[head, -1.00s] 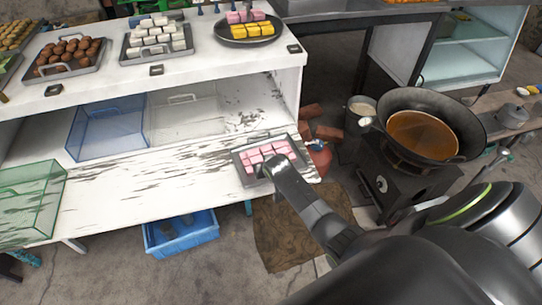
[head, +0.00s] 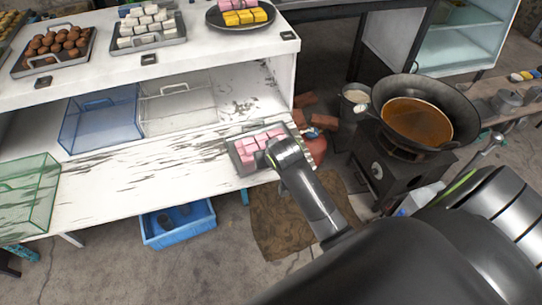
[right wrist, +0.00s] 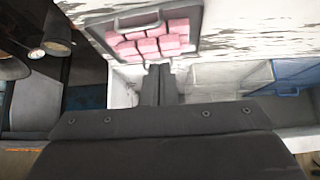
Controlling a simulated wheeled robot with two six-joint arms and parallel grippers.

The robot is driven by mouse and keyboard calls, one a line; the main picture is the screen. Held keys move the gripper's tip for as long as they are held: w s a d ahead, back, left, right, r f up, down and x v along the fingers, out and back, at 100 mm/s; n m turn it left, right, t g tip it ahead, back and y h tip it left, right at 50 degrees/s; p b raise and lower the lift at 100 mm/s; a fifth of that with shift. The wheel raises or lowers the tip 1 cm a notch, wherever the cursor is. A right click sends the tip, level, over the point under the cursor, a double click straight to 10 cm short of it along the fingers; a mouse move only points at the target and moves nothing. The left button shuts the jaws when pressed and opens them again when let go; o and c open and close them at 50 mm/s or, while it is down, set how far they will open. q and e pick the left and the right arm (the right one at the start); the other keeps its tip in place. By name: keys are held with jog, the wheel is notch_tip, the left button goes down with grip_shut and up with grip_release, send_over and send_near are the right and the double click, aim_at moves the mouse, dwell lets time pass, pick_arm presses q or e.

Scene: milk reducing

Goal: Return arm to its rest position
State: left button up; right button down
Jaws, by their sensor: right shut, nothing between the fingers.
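My right arm reaches in from the lower right of the head view. Its gripper (head: 272,158) is by the front side of a dark tray of pink blocks (head: 240,164) on the lower white shelf. In the right wrist view the two dark fingers (right wrist: 158,82) are together and empty, pointing towards the tray (right wrist: 188,52). The pink blocks (right wrist: 150,40) lie in the tray. I cannot tell whether the fingertips touch the tray. My left gripper is out of view.
A wok of brown liquid (head: 418,120) sits on a dark stove right of the shelf. A blue basket (head: 98,118) and a green basket (head: 28,195) stand on the lower shelf. A blue bin (head: 180,230) is on the floor. The upper shelf holds food trays.

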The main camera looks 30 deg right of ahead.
jog(key=shift+s+a+r, duration=0.1)
jog(key=shift+s+r, duration=0.4)
jog(key=shift+r, duration=0.05)
jog(key=s+d+f+g+b, duration=0.1)
jog(key=s+f, duration=0.4)
jog(key=f, duration=0.6)
jog(key=s+d+f+n+g+b, duration=0.15)
jog(key=s+f, duration=0.35)
jog(key=f, duration=0.5)
jog(key=s+f+g+b, duration=0.1)
jog(key=s+f, duration=0.4)
jog(key=f, duration=0.6)
jog(key=s+f+g+b, duration=0.1)
jog(key=s+f, duration=0.4)
jog(key=s, duration=0.4)
jog(key=s+f+b, duration=0.1)
jog(key=s+f, duration=0.4)
jog(key=s, duration=0.4)
jog(key=s+f+g+b, duration=0.1)
jog(key=s+f, duration=0.4)
jog(key=s, duration=0.5)
jog(key=shift+d+f+g+y, duration=0.25)
jog(key=shift+f+g+y, duration=0.05)
jog(key=shift+g+y, duration=0.1)
jog(key=shift+n, duration=0.25)
